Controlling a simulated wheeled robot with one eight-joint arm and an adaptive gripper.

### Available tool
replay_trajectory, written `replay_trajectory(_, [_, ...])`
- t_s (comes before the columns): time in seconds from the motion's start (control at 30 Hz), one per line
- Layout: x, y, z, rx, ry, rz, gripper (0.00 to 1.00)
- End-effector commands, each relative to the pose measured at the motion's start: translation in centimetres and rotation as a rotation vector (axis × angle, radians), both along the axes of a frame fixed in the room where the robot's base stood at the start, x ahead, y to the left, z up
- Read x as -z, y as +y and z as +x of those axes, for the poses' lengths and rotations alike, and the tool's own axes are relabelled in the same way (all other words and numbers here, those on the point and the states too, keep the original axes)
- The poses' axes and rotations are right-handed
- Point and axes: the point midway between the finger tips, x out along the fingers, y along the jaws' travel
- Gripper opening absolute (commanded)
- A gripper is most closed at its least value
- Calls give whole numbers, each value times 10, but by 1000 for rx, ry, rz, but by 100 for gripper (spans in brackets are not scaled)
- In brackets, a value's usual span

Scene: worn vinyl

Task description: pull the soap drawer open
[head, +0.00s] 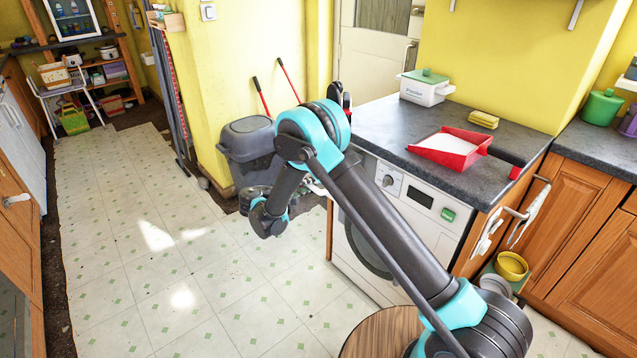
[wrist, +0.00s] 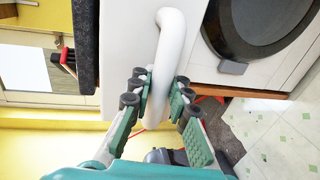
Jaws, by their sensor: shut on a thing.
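The washing machine (head: 407,215) stands under the dark worktop, with its round door partly behind my arm. In the wrist view, which is turned on its side, a white panel (wrist: 124,60) carries a thick, curved white handle (wrist: 172,45), which looks like the soap drawer's handle. My gripper (wrist: 158,104) has its green-and-black fingers on both sides of the handle's lower end and is shut on it. In the head view my arm hides the drawer front and most of the gripper. I cannot tell how far the drawer stands out.
A red dustpan (head: 478,142), yellow sponge (head: 483,119) and white tub (head: 423,93) stand on the worktop (head: 388,112). A grey bin (head: 250,150) stands behind my arm. A round wooden top (head: 378,335) is close in front. The tiled floor at left is clear.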

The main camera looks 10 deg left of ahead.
Motion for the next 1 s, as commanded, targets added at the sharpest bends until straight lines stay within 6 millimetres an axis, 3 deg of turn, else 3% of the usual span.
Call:
replay_trajectory(0.37, [0, 2, -2, 0, 1, 1, 0])
replay_trajectory(0.4, [0, 2, -2, 0, 1, 1, 19])
replay_trajectory(0.47, [0, 2, -2, 0, 1, 1, 27])
replay_trajectory(0.8, [0, 3, -4, 0, 0, 0, 27])
replay_trajectory(1.0, [-5, 18, -22, -3, 0, 0, 27])
